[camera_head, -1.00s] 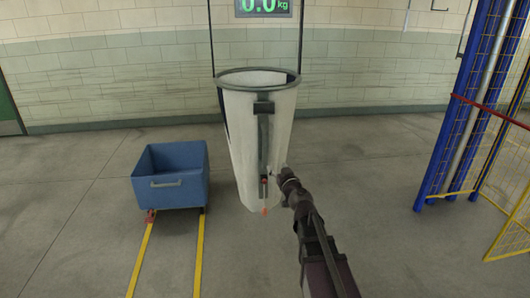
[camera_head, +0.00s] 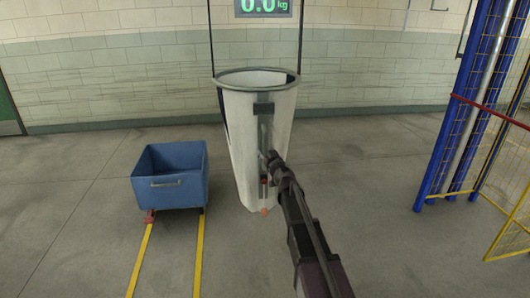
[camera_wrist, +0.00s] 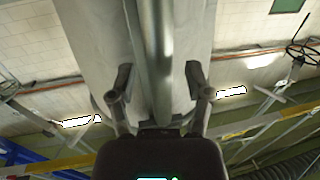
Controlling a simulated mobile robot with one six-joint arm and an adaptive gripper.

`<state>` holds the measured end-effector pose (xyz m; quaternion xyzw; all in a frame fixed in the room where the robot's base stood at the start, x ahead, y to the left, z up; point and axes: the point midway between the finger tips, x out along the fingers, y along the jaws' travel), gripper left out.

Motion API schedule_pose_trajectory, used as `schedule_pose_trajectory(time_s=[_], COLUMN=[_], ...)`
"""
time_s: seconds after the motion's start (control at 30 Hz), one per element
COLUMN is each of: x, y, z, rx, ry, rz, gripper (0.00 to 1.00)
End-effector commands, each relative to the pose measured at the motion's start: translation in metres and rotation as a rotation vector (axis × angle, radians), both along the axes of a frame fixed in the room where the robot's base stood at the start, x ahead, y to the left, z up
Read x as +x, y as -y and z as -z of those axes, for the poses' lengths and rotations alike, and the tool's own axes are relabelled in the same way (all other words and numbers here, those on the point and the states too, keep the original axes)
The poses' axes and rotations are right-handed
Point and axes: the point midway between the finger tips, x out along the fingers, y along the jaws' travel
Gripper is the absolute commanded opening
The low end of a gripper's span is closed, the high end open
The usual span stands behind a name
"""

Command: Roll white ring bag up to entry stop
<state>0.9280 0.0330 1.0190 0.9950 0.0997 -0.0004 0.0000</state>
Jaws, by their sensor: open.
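The white ring bag (camera_head: 241,130) hangs upright in the middle of the head view, its mouth held by a grey ring (camera_head: 229,84). A grey vertical bar (camera_head: 265,135) runs down its front, with small red parts near its lower end. My gripper (camera_head: 272,158) is in front of this bar. In the wrist view the bar (camera_wrist: 157,50) runs down between the two spread fingers of my gripper (camera_wrist: 159,82), with a gap on each side. The bag's cloth (camera_wrist: 98,35) fills the upper middle there. I cannot make out an entry stop.
A blue tub cart (camera_head: 170,180) stands left of the bag at the far end of yellow floor lines (camera_head: 198,255). Blue posts (camera_head: 460,110) and yellow mesh fencing stand at the right. A display (camera_head: 263,7) reads 0.0 kg. Floor between bag and fence is clear.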

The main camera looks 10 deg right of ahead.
Motion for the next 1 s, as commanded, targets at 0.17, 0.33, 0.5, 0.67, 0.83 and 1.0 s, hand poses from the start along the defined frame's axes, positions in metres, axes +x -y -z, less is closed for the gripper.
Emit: schedule_pose_trajectory(time_s=[0.17,0.33,0.5,0.67,0.83,1.0], x=[0.0087,0.0092,0.0089,0.0089,0.0090,0.0089], y=[-0.0019,-0.0022,-0.0022,-0.0022,-0.0021,-0.0025], z=[0.0000,0.0000,0.0000,0.0000,0.0000,0.0000], rx=[0.000,0.000,0.000,0.000,0.000,0.000], ry=[0.000,0.000,0.000,0.000,0.000,0.000], rz=[0.000,0.000,0.000,0.000,0.000,-0.002], gripper=[0.65,0.65,0.59,0.12,0.00,0.00])
